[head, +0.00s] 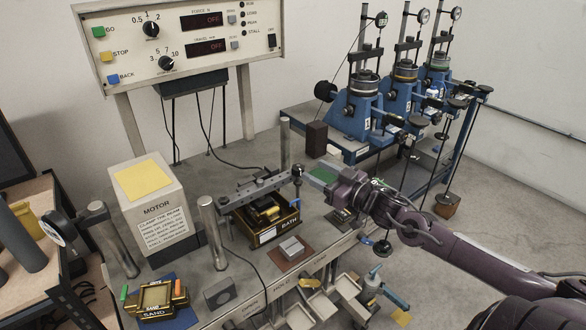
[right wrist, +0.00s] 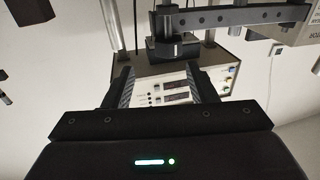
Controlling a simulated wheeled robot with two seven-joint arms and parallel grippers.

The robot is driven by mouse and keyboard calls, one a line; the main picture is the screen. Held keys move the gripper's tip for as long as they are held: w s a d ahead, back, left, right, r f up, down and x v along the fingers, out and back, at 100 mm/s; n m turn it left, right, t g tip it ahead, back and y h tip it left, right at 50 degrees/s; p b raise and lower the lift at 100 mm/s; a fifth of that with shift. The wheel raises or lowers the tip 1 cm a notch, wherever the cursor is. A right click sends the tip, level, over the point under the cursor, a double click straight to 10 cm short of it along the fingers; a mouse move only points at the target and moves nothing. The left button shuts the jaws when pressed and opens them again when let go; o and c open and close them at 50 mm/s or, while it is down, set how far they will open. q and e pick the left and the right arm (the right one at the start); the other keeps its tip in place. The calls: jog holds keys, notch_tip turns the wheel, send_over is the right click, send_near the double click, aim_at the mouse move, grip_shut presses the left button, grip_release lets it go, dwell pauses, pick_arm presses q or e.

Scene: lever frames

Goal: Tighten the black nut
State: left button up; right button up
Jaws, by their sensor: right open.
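A small dark knob-like part (head: 297,170), which looks like the black nut, is at the right end of the grey metal bar (head: 240,198) above the bath. My right gripper (head: 306,174) comes in from the right with its tips close to that part; the head view does not show whether they touch. In the right wrist view my right gripper (right wrist: 165,85) has its two fingers apart with nothing between them. A black block (right wrist: 172,48) shows beyond the fingertips there; I cannot tell if it is the nut. My left gripper is not in view.
The bath (head: 282,229) sits under the bar, between upright metal posts (head: 213,232). The motor box (head: 152,205) stands left, the sand box (head: 158,299) at front left. The control panel (head: 180,45) is behind. Blue lever frames (head: 357,112) stand at the back right.

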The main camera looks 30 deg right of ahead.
aim_at(299, 165)
jog(key=shift+w+a+f+g+y, duration=0.1)
jog(key=shift+w+a+g+y, duration=0.25)
jog(key=shift+w+a, duration=0.45)
jog(key=x, duration=0.4)
jog(key=shift+d, duration=0.15)
jog(key=shift+p+x, duration=0.4)
jog(key=shift+x, duration=0.6)
jog(key=shift+f, duration=0.15)
jog(key=shift+c, duration=0.4)
